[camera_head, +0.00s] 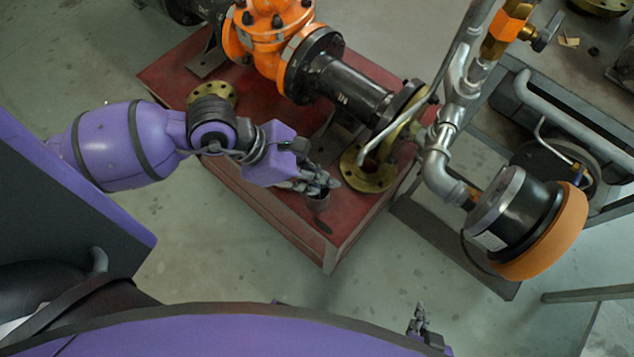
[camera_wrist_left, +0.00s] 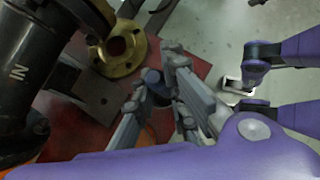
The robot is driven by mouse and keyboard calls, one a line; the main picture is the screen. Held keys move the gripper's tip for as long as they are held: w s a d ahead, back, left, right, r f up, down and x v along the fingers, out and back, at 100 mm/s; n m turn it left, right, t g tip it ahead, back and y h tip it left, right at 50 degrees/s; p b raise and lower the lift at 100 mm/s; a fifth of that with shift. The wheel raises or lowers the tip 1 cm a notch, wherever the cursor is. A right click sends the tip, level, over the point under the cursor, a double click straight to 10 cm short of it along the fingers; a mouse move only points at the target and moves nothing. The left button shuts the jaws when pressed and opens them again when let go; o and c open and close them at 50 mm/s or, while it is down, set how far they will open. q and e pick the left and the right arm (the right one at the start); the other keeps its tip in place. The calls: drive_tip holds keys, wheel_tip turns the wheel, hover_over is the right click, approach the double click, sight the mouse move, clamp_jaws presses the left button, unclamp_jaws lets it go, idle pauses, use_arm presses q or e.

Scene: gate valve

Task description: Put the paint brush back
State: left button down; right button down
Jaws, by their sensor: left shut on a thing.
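My left gripper (camera_head: 322,184) is over the near right part of the red platform (camera_head: 330,245). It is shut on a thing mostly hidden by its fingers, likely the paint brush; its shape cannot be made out. A small dark grey cup (camera_head: 319,201) stands on the platform right below the fingertips. In the left wrist view, a small blue-grey object (camera_wrist_left: 155,79) shows between the fingertips of my left gripper (camera_wrist_left: 160,75); I cannot tell whether it is the cup or the held thing. My right gripper (camera_head: 420,322) is small at the bottom edge, away from the platform.
An orange valve (camera_head: 270,40) with a black pipe (camera_head: 345,92) stands on the platform. A brass flange (camera_head: 368,172) is close to the right of my left gripper. Grey pipework (camera_head: 440,155) and a black drum with an orange rim (camera_head: 530,220) stand at right.

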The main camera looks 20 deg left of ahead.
sight(317, 186)
use_arm(q)
wheel_tip(317, 186, down, 4)
drive_tip(key=shift+r, duration=0.1)
drive_tip(key=shift+s+a+f+b, duration=0.2)
drive_tip(key=shift+s+f+b, duration=0.3)
drive_tip(key=shift+f, duration=0.4)
drive_tip(key=c, duration=1.8)
unclamp_jaws()
drive_tip(key=shift+o, duration=0.2)
drive_tip(key=shift+w+d, duration=0.15)
drive_tip(key=shift+w+r, duration=0.1)
drive_tip(key=shift+w, duration=0.2)
drive_tip(key=shift+r, duration=0.15)
drive_tip(key=shift+r+p, duration=0.35)
drive_tip(key=shift+r, duration=0.15)
drive_tip(key=v, duration=1.2)
drive_tip(key=shift+r+p, duration=0.3)
drive_tip(key=shift+p, duration=0.05)
